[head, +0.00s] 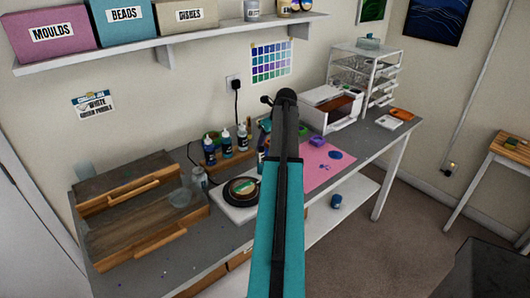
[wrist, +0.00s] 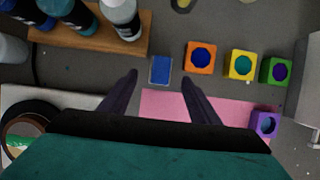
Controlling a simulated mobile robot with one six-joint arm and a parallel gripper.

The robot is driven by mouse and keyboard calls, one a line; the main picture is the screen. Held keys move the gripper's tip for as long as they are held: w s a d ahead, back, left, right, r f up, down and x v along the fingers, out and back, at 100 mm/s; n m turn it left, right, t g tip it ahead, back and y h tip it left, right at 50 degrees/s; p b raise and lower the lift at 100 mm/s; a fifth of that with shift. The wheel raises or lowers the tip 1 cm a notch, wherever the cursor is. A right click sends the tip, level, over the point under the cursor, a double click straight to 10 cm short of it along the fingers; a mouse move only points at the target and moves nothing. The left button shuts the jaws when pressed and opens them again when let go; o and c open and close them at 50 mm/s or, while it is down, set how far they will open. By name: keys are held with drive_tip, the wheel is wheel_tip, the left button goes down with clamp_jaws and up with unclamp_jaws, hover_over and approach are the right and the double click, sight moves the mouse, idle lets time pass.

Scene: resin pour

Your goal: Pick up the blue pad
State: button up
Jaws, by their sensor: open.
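The blue pad (wrist: 161,69) is a small blue rectangle with a pale rim, lying on the grey bench top in the wrist view. My gripper (wrist: 159,79) is open and empty, with one dark finger on each side of the pad in the picture. I cannot tell how far the fingertips are above the bench. In the head view my arm covers this part of the bench, and I cannot make out the pad or the gripper there.
An orange block (wrist: 201,57), a yellow block (wrist: 242,65) and a green block (wrist: 276,71) stand right of the pad. A purple block (wrist: 264,124) is by the mat. Bottles stand in a wooden rack (wrist: 85,42) at left. A white box (head: 318,97) is farther right.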

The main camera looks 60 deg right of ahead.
sight(266, 150)
drive_tip(key=shift+w+f, duration=0.1)
drive_tip(key=shift+f, duration=0.1)
idle(0.3)
drive_tip(key=shift+p+x, duration=1)
drive_tip(key=shift+x, duration=0.55)
drive_tip(key=shift+f, duration=0.55)
drive_tip(key=shift+w+d+f, duration=0.25)
drive_tip(key=shift+f, duration=0.2)
drive_tip(key=shift+a+r, duration=0.1)
drive_tip(key=shift+r, duration=0.05)
drive_tip(key=shift+c, duration=0.2)
drive_tip(key=c, duration=1.1)
